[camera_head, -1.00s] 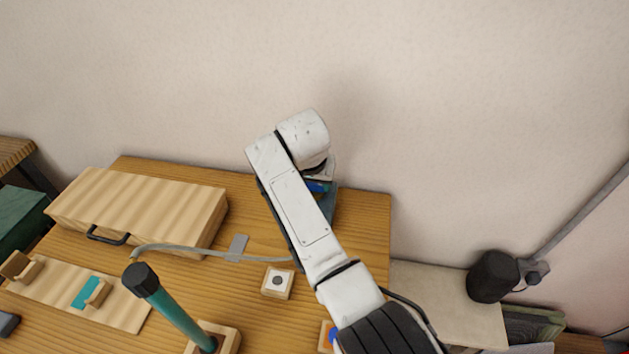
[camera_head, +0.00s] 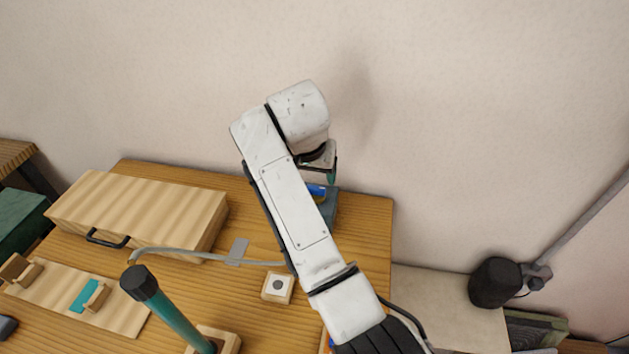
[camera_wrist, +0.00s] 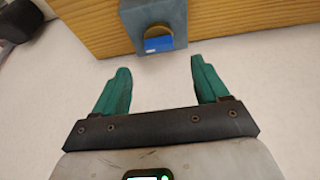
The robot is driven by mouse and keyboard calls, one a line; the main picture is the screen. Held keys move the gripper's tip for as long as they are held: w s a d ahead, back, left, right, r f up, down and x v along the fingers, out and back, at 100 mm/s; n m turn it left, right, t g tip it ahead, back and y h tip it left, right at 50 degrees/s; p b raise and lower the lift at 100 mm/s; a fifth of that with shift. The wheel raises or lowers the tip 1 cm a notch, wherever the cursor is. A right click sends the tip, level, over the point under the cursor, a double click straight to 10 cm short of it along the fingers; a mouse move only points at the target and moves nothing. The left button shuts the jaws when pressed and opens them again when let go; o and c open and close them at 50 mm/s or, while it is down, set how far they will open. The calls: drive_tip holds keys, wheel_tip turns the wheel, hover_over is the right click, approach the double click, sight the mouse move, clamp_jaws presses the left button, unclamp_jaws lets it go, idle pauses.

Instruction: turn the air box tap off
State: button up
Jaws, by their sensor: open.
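The air box (camera_wrist: 127,13) is blue-grey and sits at the table's edge in the wrist view, with a round brass-coloured part and a blue tap handle (camera_wrist: 158,43) on its face. In the head view the box (camera_head: 328,207) is mostly behind my arm, and a bit of blue (camera_head: 316,190) shows on it. My gripper (camera_wrist: 158,82) is open and empty, its two green fingers apart and clear of the tap. In the head view, a green fingertip of my gripper (camera_head: 332,178) shows above the box.
A wooden case (camera_head: 140,207) with a black handle lies on the table (camera_head: 365,225). A grey hose (camera_head: 190,253) runs toward the box. A small button block (camera_head: 277,287) and a green rod with a black cap (camera_head: 170,310) stand nearer. The wall is close behind.

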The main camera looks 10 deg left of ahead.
drive_tip(key=v, duration=0.3)
drive_tip(key=shift+s+r, duration=0.1)
drive_tip(key=shift+r, duration=0.1)
idle(0.3)
drive_tip(key=s+d+f, duration=0.6)
drive_tip(key=d+f, duration=0.2)
drive_tip(key=d, duration=0.3)
drive_tip(key=s+d+f, duration=0.6)
drive_tip(key=d+f, duration=0.3)
drive_tip(key=d, duration=0.2)
drive_tip(key=s+d, duration=0.7)
drive_tip(key=s, duration=0.2)
drive_tip(key=s+d, duration=0.6)
drive_tip(key=s, duration=0.4)
drive_tip(key=s+d+f+g, duration=0.1)
drive_tip(key=s+f+g, duration=0.2)
drive_tip(key=s+f, duration=0.4)
drive_tip(key=s, duration=0.2)
drive_tip(key=shift+s+d+g, duration=0.25)
drive_tip(key=shift+s+g, duration=0.05)
drive_tip(key=shift+s, duration=0.1)
